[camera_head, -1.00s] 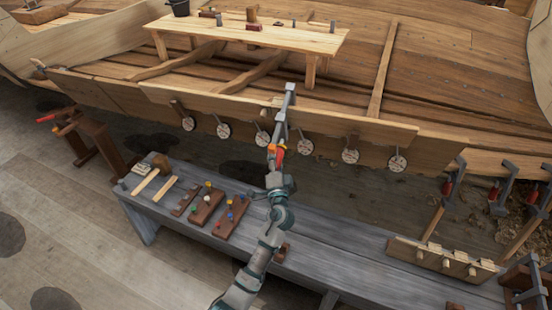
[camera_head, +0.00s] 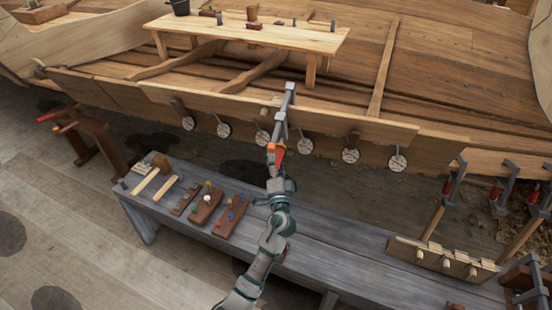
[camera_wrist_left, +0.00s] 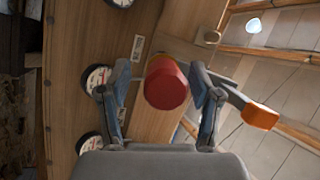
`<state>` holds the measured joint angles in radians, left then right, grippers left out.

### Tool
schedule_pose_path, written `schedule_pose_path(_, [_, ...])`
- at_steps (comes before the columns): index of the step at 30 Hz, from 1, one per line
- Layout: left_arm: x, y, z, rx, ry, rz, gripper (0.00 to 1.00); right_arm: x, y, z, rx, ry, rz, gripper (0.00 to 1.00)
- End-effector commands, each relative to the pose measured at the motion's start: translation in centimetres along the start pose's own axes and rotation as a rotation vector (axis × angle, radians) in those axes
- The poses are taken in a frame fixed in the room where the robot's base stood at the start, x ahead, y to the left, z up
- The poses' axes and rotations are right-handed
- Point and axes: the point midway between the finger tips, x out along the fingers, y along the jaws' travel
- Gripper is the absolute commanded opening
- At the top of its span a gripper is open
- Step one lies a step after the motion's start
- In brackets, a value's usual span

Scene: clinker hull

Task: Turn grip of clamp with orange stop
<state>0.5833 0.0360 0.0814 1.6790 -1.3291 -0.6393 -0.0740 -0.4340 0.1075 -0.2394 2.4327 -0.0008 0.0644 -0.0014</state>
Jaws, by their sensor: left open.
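The clamp (camera_head: 286,106) grips the hull's plank edge. Its red grip (camera_head: 278,158) hangs below it, and the orange stop (camera_head: 271,147) is beside the grip's upper end. In the left wrist view the grip's round red end (camera_wrist_left: 167,84) shows between the two fingers, with a gap on either side. The orange stop (camera_wrist_left: 261,116) is right of the right finger there, on the end of a grey bar. My left gripper (camera_head: 275,174) is open just below the grip in the head view; its wrist view (camera_wrist_left: 166,90) shows it empty. My right gripper is not in view.
Round white discs (camera_head: 305,146) hang along the plank on both sides of the clamp. A grey bench (camera_head: 330,238) runs beneath my left arm, with peg boards (camera_head: 206,207) on it. Other red-handled clamps (camera_head: 495,194) stand at the right.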

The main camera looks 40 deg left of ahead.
Motion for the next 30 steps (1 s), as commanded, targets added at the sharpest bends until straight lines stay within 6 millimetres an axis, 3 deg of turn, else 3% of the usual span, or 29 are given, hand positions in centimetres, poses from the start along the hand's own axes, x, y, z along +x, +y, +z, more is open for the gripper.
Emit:
schedule_pose_path(6, [-5.1,0.3,0.0,0.0,0.0,0.005,0.64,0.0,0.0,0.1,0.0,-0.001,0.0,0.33])
schedule_pose_path(12, [-8.7,0.4,0.0,0.002,-0.001,0.006,0.64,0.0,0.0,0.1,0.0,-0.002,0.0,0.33])
schedule_pose_path(18, [-10.1,0.4,0.0,0.002,-0.001,0.004,0.64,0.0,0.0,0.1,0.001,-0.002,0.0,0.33])
schedule_pose_path(27, [-10.2,0.4,0.0,-0.001,-0.001,0.007,0.64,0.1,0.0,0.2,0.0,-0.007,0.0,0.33])
schedule_pose_path(30, [-10.2,0.1,0.2,-0.05,0.0,0.044,0.64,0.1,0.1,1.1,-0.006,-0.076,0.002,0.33])
